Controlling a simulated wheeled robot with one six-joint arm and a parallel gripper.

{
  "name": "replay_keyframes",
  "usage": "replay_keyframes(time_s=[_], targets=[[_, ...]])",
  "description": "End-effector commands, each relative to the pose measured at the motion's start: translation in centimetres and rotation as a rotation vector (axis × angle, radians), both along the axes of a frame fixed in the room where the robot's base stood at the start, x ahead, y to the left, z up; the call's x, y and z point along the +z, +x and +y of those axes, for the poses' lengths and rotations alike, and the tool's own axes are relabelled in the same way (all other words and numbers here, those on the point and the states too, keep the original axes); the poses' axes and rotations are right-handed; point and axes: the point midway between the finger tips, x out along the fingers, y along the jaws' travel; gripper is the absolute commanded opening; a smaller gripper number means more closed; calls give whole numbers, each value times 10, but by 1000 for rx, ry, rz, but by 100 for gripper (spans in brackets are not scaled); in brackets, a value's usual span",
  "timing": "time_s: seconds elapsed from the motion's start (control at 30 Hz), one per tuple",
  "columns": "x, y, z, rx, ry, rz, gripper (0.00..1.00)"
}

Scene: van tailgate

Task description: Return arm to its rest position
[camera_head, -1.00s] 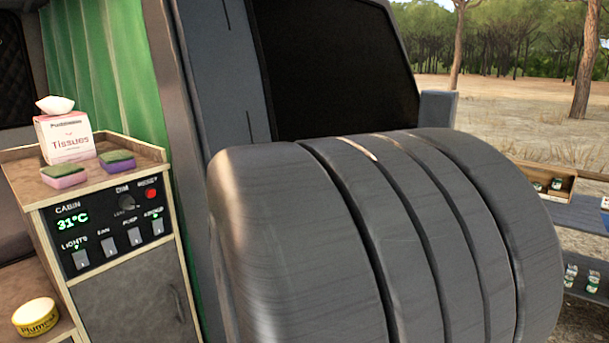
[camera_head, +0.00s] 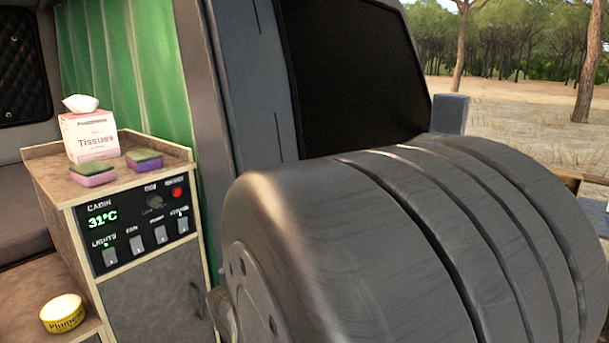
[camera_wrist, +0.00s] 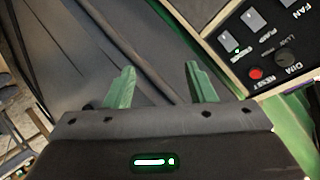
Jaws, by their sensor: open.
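My gripper (camera_wrist: 161,84) shows only in the wrist view, where its two green fingers stand apart with nothing between them. A control panel (camera_wrist: 275,45) with a red button (camera_wrist: 256,73), a knob and switches lies beyond the fingers at the upper right, apart from them.
A yellow tin (camera_head: 62,315) sits lower left.

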Motion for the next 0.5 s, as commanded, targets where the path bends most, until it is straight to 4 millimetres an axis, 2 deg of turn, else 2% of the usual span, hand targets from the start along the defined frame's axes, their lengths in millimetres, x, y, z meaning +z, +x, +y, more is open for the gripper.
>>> replay_keyframes(time_s=[0.2,0.5], targets=[[14,4,14,28,22,-30,50],[18,5,18,35,30,-40,50]])
